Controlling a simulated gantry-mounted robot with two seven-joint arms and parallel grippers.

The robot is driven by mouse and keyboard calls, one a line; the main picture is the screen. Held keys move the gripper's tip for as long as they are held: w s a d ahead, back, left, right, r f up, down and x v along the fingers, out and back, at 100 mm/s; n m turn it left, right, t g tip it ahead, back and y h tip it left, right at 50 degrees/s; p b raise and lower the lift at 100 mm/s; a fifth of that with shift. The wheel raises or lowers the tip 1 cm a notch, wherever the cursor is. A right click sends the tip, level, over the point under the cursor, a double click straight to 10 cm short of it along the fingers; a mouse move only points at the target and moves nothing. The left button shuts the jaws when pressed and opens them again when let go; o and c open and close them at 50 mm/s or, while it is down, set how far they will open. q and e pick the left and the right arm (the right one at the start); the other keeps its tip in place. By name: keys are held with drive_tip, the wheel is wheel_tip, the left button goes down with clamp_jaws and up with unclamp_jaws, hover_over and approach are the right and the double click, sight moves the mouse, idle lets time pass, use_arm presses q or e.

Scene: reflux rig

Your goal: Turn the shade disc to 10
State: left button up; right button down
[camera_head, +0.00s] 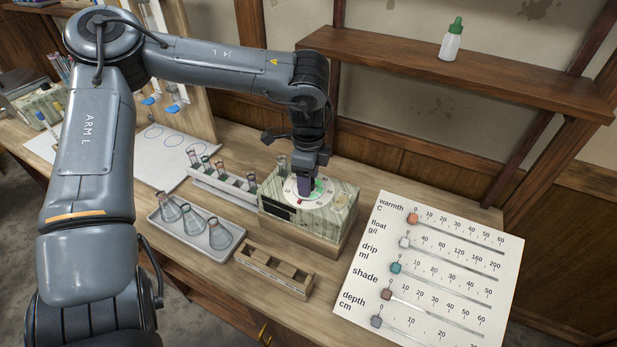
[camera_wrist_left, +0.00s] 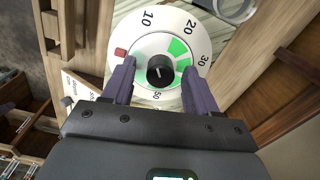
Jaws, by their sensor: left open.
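The shade disc (camera_wrist_left: 147,41) is a white dial with numbers, green sectors and a black centre knob (camera_wrist_left: 160,70). It sits on top of a green-streaked box (camera_head: 304,222) in the head view. A red mark (camera_wrist_left: 120,53) is at the disc's left edge in the wrist view, a little away from the 10. My left gripper (camera_head: 306,190) points down over the disc. In the wrist view it (camera_wrist_left: 158,72) is open, with one finger on each side of the knob; I cannot tell whether they touch it. The gripper hides part of the disc. My right gripper is out of view.
A white board (camera_head: 436,272) with labelled sliders, one marked shade, lies to the right. A tray (camera_head: 168,233) of flasks, a rack (camera_head: 200,178) of tubes and a wooden holder (camera_head: 274,271) stand nearby. A shelf with a green-capped bottle (camera_head: 452,42) is behind.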

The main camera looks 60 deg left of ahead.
use_arm(q)
wheel_tip(320, 180, up, 10)
drive_tip(key=p, duration=0.1)
drive_tip(key=shift+r+p, duration=0.25)
drive_tip(key=shift+p, duration=0.05)
idle(0.4)
